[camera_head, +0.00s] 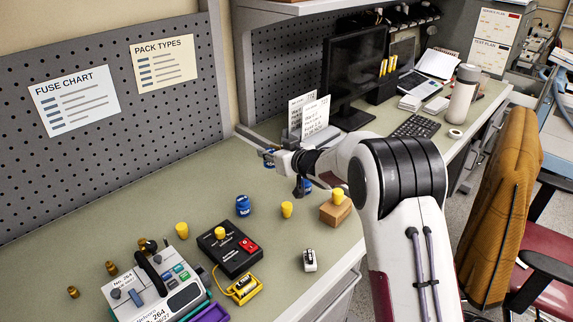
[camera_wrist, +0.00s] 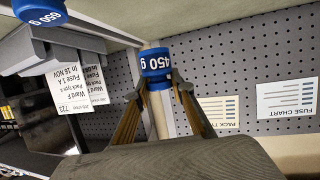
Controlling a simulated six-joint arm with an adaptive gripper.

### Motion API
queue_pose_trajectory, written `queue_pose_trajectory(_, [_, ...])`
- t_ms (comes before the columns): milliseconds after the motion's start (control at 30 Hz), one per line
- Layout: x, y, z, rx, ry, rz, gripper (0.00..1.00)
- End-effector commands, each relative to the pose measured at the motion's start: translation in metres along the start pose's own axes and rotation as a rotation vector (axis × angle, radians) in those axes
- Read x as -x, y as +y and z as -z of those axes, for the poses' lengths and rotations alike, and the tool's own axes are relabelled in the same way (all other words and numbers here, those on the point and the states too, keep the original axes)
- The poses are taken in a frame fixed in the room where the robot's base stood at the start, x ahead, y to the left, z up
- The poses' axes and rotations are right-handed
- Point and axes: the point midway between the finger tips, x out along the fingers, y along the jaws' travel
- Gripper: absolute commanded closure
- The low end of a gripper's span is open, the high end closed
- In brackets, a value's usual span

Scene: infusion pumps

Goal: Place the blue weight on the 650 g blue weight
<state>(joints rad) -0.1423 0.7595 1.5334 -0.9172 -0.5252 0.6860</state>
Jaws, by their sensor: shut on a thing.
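My gripper (camera_head: 276,160) is stretched out over the workbench toward the pegboard corner. A blue weight marked 650 g (camera_wrist: 40,10) is partly cut off at the upper left of the wrist view, apart from the held one. In the head view a blue weight (camera_head: 307,184) stands partly hidden below my wrist. Another blue weight (camera_head: 243,206) stands on the open bench; its marking is too small to read.
Yellow weights stand at the bench's middle (camera_head: 287,209), on a wooden block (camera_head: 336,212) and on a black device (camera_head: 229,250). A pump (camera_head: 155,285) is at the front left. Printed cards (camera_head: 315,116) and a monitor (camera_head: 352,75) stand behind my gripper.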

Motion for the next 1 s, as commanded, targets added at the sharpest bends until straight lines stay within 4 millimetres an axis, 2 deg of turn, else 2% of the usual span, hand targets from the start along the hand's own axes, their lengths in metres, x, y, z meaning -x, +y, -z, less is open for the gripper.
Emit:
queue_pose_trajectory(500, [0.065,0.078,0.035,-0.022,0.006,-0.11,1.0])
queue_pose_trajectory(700, [0.075,0.088,0.038,-0.027,0.004,-0.125,1.0])
queue_pose_trajectory(1000, [0.075,0.088,0.038,-0.027,0.004,-0.125,1.0])
